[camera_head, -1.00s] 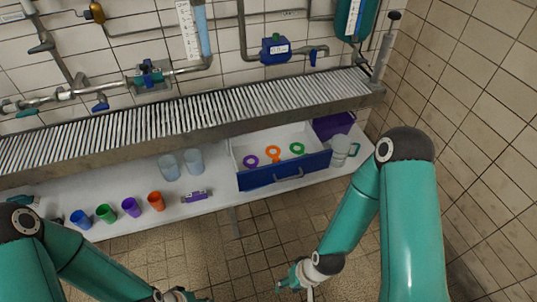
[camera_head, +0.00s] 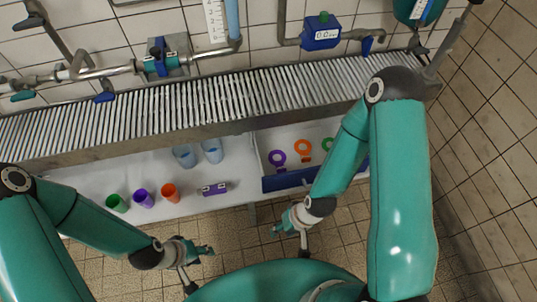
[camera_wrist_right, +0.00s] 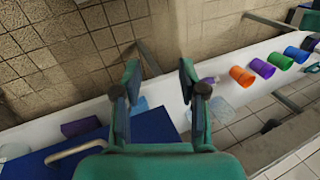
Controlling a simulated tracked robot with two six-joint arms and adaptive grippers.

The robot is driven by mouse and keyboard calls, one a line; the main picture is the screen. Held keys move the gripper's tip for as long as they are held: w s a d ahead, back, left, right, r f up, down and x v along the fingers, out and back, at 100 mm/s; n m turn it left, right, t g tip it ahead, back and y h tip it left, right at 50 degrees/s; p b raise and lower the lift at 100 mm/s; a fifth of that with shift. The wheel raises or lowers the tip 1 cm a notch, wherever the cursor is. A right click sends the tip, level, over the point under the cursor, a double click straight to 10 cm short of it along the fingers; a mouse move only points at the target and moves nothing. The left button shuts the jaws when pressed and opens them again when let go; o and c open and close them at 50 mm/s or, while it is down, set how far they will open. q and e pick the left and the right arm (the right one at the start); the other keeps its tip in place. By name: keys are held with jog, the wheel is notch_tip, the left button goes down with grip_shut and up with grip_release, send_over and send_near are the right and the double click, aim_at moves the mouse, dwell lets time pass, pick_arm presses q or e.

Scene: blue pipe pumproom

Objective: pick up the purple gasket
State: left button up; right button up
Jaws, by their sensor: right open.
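The purple gasket (camera_head: 280,167), a ring with a short tab, lies in the white drawer (camera_head: 262,150) near its left side. An orange gasket (camera_head: 303,157) and a partly hidden green gasket (camera_head: 328,144) lie to its right. My right gripper (camera_head: 293,235) is open and empty, in front of and below the drawer; its fingers also show spread in the right wrist view (camera_wrist_right: 158,95). The gasket cannot be made out in the right wrist view. My left gripper (camera_head: 198,266) has its fingers apart and is empty, over the floor at lower left.
The drawer's blue front (camera_head: 285,181) also shows in the wrist view (camera_wrist_right: 150,132), with its handle (camera_wrist_right: 75,150). Left of the drawer stand clear beakers (camera_head: 212,151), coloured cups (camera_head: 170,192) and a small purple block (camera_head: 214,189). A slatted grey rack (camera_head: 200,108) overhangs the white bench.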

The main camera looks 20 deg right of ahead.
pick_arm(q)
jog(key=shift+w+d, duration=0.2)
jog(key=shift+w, duration=0.05)
pick_arm(e)
jog(key=shift+w+d, duration=0.1)
jog(key=shift+d, duration=0.1)
jog(key=shift+o, duration=0.3)
